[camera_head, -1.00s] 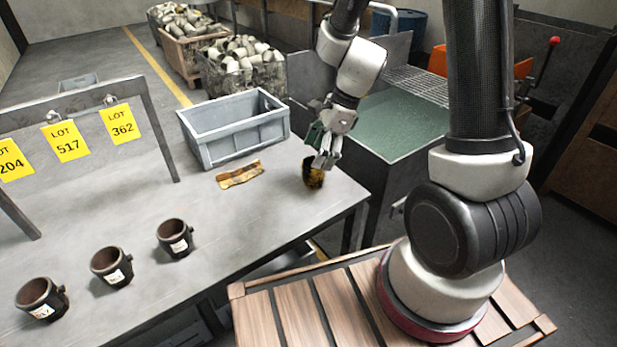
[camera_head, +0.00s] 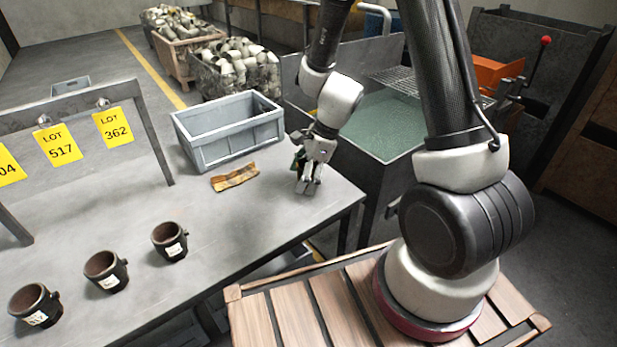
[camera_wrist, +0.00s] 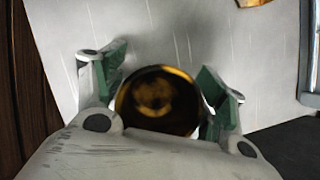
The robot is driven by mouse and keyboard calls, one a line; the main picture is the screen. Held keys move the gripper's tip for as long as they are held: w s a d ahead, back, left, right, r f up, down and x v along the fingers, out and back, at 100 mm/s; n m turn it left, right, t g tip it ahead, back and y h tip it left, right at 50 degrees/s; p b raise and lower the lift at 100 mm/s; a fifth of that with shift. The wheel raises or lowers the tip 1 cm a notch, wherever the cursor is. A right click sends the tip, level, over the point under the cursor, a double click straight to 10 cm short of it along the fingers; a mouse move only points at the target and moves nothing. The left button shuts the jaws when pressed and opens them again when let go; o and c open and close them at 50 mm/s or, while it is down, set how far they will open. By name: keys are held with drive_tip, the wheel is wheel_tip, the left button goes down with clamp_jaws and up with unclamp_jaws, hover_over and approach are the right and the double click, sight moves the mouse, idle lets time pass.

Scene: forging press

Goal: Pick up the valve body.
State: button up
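My gripper (camera_head: 308,188) points down at the right end of the grey table. In the wrist view a round, glossy, dark amber object (camera_wrist: 158,100) sits between the two green-padded fingers. The pads flank it closely, and I cannot tell whether they press on it. In the head view my gripper hides most of this object. Three dark cup-shaped metal pieces with side bosses and white labels stand upright at the table's front left: a left one (camera_head: 36,308), a middle one (camera_head: 106,272) and a right one (camera_head: 169,242). I cannot tell for certain which thing is the valve body.
A grey crate (camera_head: 230,140) stands open behind a brown crumpled strip (camera_head: 235,177) on the table (camera_head: 240,225). A rack with yellow lot tags (camera_head: 112,127) stands at left. A green-surfaced tub (camera_head: 375,130) adjoins the table's right. Bins of metal parts stand behind.

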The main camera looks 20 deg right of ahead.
drive_tip(key=c, duration=1)
drive_tip(key=shift+r, duration=0.1)
